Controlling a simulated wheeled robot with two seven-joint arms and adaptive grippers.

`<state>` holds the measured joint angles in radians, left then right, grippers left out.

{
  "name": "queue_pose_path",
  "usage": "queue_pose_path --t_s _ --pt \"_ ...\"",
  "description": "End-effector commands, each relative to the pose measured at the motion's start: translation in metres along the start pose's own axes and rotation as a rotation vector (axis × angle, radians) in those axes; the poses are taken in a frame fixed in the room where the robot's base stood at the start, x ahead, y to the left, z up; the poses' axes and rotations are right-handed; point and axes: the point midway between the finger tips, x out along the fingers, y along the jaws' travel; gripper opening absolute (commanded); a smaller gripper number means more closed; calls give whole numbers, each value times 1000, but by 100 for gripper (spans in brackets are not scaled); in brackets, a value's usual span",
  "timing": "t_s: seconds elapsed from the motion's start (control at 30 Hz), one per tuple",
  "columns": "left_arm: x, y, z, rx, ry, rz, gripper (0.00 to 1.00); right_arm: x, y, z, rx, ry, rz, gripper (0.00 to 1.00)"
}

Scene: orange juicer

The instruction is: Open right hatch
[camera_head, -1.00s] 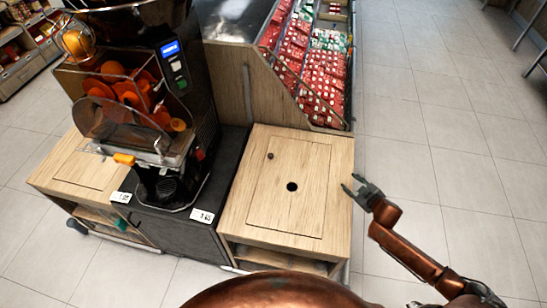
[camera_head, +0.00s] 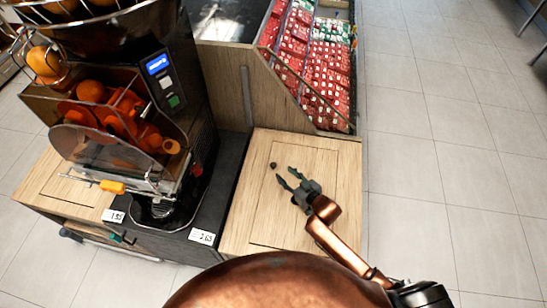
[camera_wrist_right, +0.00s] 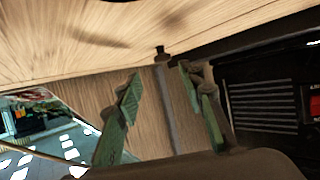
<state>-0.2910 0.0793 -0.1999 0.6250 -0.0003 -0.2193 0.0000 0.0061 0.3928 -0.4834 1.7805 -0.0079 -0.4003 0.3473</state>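The right hatch (camera_head: 280,225) is a light wooden panel lying flat and closed in the top of the wooden counter, right of the juicer. A small dark knob (camera_head: 273,165) stands near its far left corner. My right gripper (camera_head: 284,176) is open and empty over the hatch, fingers pointing at the knob with a small gap. In the right wrist view the knob (camera_wrist_right: 161,52) shows beyond and between the two green-padded fingers (camera_wrist_right: 162,88). The hatch's round hole is hidden by my gripper. My left gripper is not in view.
The orange juicer (camera_head: 160,100) stands left of the hatch on a dark counter. A wooden-sided bin (camera_head: 222,75) with red packages (camera_head: 320,60) rises behind the hatch. Tiled floor (camera_head: 440,130) is free on the right.

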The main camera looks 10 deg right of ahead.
Motion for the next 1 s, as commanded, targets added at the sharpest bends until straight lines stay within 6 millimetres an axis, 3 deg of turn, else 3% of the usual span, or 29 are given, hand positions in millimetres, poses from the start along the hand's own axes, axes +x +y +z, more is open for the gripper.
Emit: queue_pose_path --t_s 0.13,0.43,0.63,0.83,1.0 --pt "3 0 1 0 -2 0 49 12 -5 -1 15 5 -2 36" --pt "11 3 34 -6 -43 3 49 57 -3 0 15 4 1 36" --pt "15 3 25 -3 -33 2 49 75 -3 -1 14 5 0 36" --pt "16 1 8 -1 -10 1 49 78 -4 -2 13 5 -2 36" --pt "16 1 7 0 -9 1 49 78 -5 -2 12 5 -2 33"
